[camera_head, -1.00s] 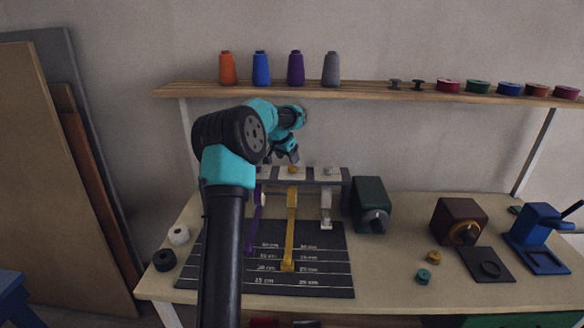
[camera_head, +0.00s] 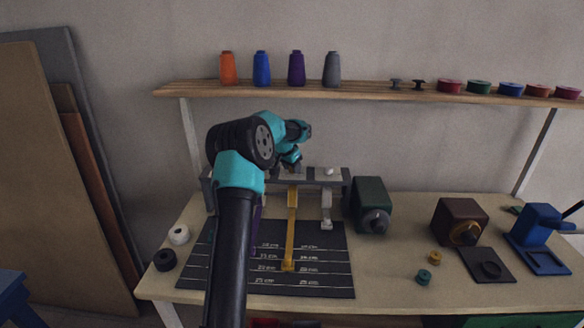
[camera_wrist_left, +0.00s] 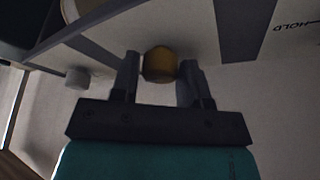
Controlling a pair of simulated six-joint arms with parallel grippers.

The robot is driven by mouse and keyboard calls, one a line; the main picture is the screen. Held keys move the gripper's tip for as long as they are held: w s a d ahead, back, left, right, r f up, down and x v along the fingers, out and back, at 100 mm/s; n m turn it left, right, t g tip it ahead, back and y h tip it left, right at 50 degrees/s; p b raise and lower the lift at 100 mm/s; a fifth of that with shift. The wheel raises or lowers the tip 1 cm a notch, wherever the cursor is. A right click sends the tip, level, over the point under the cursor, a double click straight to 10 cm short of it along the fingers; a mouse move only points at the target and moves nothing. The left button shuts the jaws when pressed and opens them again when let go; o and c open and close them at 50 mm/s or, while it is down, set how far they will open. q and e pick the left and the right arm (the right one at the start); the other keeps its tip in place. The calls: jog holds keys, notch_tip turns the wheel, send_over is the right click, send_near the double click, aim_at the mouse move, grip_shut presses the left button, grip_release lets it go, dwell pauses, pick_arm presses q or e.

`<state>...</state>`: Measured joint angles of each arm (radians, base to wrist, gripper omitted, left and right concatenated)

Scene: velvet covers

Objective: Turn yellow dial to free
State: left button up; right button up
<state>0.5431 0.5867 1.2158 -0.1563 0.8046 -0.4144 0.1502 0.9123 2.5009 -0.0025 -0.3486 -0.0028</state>
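The yellow dial (camera_wrist_left: 160,64) shows in the left wrist view, a round knob on a pale panel. My left gripper (camera_wrist_left: 159,76) has its two dark fingers apart, one on each side of the dial, with little or no gap; I cannot tell whether they touch it. In the head view my left gripper (camera_head: 293,166) is at the middle of the dial rack and hides the dial. The yellow strip (camera_head: 291,230) hangs below it onto the dark mat. The word HOLD (camera_wrist_left: 293,22) is printed on a panel at the wrist view's right. My right gripper is out of view.
A pale grey dial (camera_head: 329,171) sits right of the gripper above a grey strip (camera_head: 326,208). A green box (camera_head: 371,198) with a knob stands close by on the right. The shelf (camera_head: 370,89) with thread cones runs above. The dark mat (camera_head: 325,280) lies in front.

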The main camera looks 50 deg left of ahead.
pick_arm(q)
jog(key=c, duration=0.5)
jog(key=shift+n, duration=0.4)
jog(key=n+y, duration=0.1)
jog(key=n, duration=0.2)
jog(key=shift+d, duration=0.1)
jog(key=n+g+y, duration=0.1)
jog(key=n, duration=0.3)
jog(key=shift+w+d+y, duration=0.1)
jog(key=shift+y, duration=0.3)
jog(key=n+g, duration=0.1)
jog(key=n, duration=0.1)
jog(key=n+g+y, duration=0.1)
jog(key=n, duration=0.2)
jog(key=shift+w, duration=0.1)
jog(key=n+g, duration=0.2)
jog(key=n, duration=0.3)
jog(key=shift+w, duration=0.1)
